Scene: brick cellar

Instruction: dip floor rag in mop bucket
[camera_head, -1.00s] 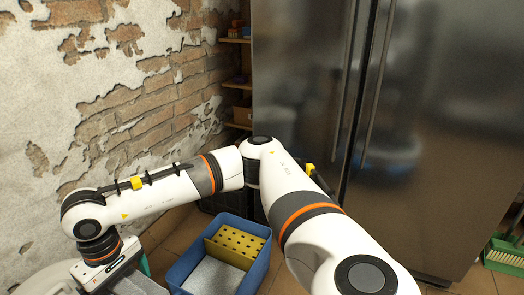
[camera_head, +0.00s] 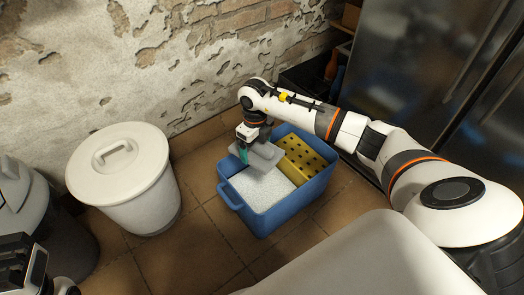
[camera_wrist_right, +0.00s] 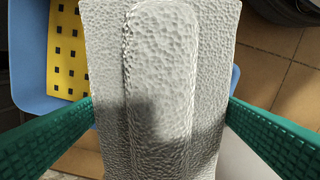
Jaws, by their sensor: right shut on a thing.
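The blue mop bucket (camera_head: 262,223) stands on the tiled floor. It holds white, speckled, foamy-looking liquid (camera_head: 262,190) and a yellow perforated wringer (camera_head: 303,158) on the right. My right gripper (camera_head: 255,155) is shut on the grey floor rag (camera_head: 266,157), over the bucket's back left part. In the right wrist view the pale, textured rag (camera_wrist_right: 160,70) lies between the green fingers and hides much of the bucket (camera_wrist_right: 35,85). I cannot tell how far the rag is above the liquid. My left gripper (camera_head: 22,262) shows partly at the lower left; its jaws are unclear.
A white lidded bin (camera_head: 125,180) stands left of the bucket, with a grey bin (camera_head: 45,215) farther left. The peeling brick wall (camera_head: 150,60) is behind and the steel fridge (camera_head: 440,60) at upper right.

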